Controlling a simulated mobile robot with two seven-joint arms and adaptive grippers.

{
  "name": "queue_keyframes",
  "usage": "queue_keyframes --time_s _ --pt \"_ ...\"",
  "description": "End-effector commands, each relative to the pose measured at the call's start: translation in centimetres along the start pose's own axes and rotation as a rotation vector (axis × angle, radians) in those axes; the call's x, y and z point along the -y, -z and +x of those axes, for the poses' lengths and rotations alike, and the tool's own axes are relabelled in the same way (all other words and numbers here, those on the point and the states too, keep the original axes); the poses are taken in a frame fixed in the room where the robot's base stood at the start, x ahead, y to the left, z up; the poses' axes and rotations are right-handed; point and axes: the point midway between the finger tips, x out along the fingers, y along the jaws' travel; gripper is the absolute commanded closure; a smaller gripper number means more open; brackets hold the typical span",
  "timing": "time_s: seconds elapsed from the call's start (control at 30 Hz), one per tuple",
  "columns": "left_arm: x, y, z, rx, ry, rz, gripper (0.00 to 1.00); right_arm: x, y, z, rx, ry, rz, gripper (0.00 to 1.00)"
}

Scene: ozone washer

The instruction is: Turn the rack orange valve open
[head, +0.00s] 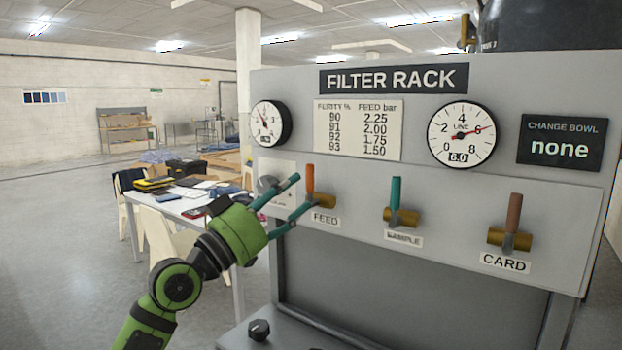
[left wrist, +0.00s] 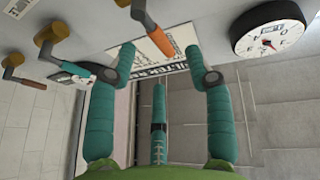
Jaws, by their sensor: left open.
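The orange valve handle (head: 310,179) stands upright above its brass body at the FEED label on the filter rack. In the left wrist view the orange handle (left wrist: 161,40) points down between the tips of the fingers. My left gripper (head: 302,192) has teal fingers spread open, just left of the handle. In the left wrist view the open gripper (left wrist: 161,58) has a finger on either side of the handle's end and a third finger lower down. I cannot tell whether any finger touches the handle. My right gripper is in neither view.
The teal SAMPLE valve (head: 396,195) and the brown CARD valve (head: 513,220) stand to the right, handles upright. A round gauge (head: 270,123) sits above left of FEED, and a LINE gauge (head: 461,134) further right. A black knob (head: 259,329) is on the lower ledge.

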Motion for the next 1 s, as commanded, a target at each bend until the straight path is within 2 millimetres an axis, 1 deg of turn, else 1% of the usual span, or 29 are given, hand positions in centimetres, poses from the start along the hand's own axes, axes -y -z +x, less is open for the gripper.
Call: queue_keyframes --time_s 0.03,0.1,0.3,0.47,0.73,0.77,0.8,0.87,0.9,1.0 --pt "-0.1 0.4 1.0 0.001 -0.001 -0.003 0.48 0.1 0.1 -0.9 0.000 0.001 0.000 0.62" --pt "-0.1 0.4 2.2 0.002 -0.001 -0.002 0.48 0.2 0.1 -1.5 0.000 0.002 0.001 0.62" --pt "-0.1 0.2 4.9 0.003 -0.001 -0.002 0.48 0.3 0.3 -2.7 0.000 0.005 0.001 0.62" --pt "-0.1 0.0 5.9 0.002 0.000 0.001 0.48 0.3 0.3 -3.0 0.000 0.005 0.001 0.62" --pt "-0.1 -0.1 6.0 0.002 0.000 0.001 0.48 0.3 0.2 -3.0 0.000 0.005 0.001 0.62" --pt "-0.1 -0.1 6.0 0.003 0.000 0.001 0.56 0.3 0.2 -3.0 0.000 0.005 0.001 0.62" --pt "-0.1 -0.1 6.0 0.003 0.000 0.001 0.72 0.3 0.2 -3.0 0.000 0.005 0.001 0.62" --pt "-0.1 -0.1 6.0 0.003 0.000 0.001 0.96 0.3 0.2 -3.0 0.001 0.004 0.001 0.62" --pt "-0.1 -0.1 6.0 0.003 0.000 0.001 1.00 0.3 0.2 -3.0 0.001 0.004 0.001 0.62" --pt "-0.1 -0.1 6.0 0.003 0.000 0.001 1.00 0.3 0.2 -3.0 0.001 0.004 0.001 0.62"
